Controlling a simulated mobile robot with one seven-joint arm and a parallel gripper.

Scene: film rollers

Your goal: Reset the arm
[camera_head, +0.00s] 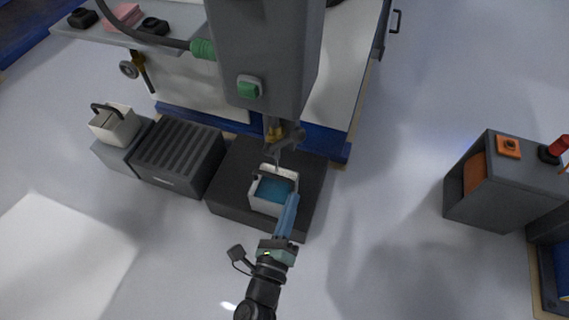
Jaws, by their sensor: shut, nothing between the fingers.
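My arm comes up from the bottom middle, and my gripper (293,202) reaches to the right front edge of a small white container with blue contents (273,189). My gripper's fingers are long, blue and shut, with nothing seen between them. The fingertips overlap the container's right rim in this view; I cannot tell whether they touch it. The container sits on a dark flat platform (228,195), under a nozzle (279,150) of the tall grey machine (262,60).
A ribbed dark box (178,158) stands left of the platform, and a white container with a handle (115,124) sits on a grey block beyond it. A grey cabinet (510,185) with an orange button stands at the right. The floor between platform and cabinet is clear.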

